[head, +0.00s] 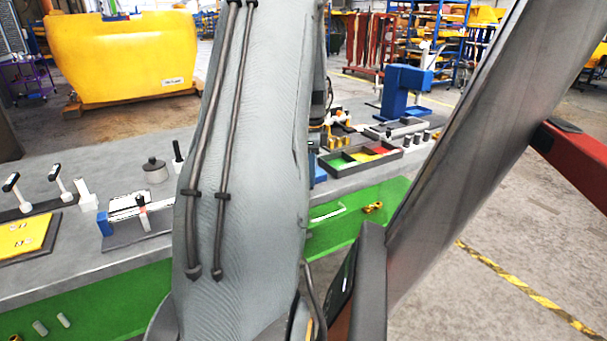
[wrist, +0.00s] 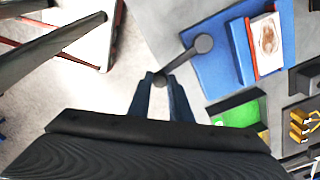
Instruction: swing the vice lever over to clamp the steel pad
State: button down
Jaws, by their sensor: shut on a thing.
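The blue vice (wrist: 212,75) fills the upper right of the wrist view. Its grey lever has a round hub (wrist: 203,43) on the blue body, and its arm runs down-left to a dark end between my fingertips. My gripper (wrist: 160,80) is shut on that lever end, just off the bench edge. A pale, shiny block with a brownish patch (wrist: 266,43), probably the steel pad, sits between red strips on the vice; whether it is pressed tight I cannot tell. In the head view my arm hides the gripper and most of the vice; a blue sliver (head: 318,172) shows.
A parts tray (head: 398,152) with green, yellow and red compartments stands beside the vice. Yellow clamps (wrist: 299,126) lie near it. A blue press (head: 405,80) stands farther back on the grey bench. Open floor (wrist: 130,55) lies left of the gripper in the wrist view.

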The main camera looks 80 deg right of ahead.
dwell(0.3)
jog(key=c, duration=1.6)
grip_release()
notch_tip(320, 180, up, 8)
jog(key=shift+f+b, duration=0.1)
jog(key=shift+b, duration=0.85)
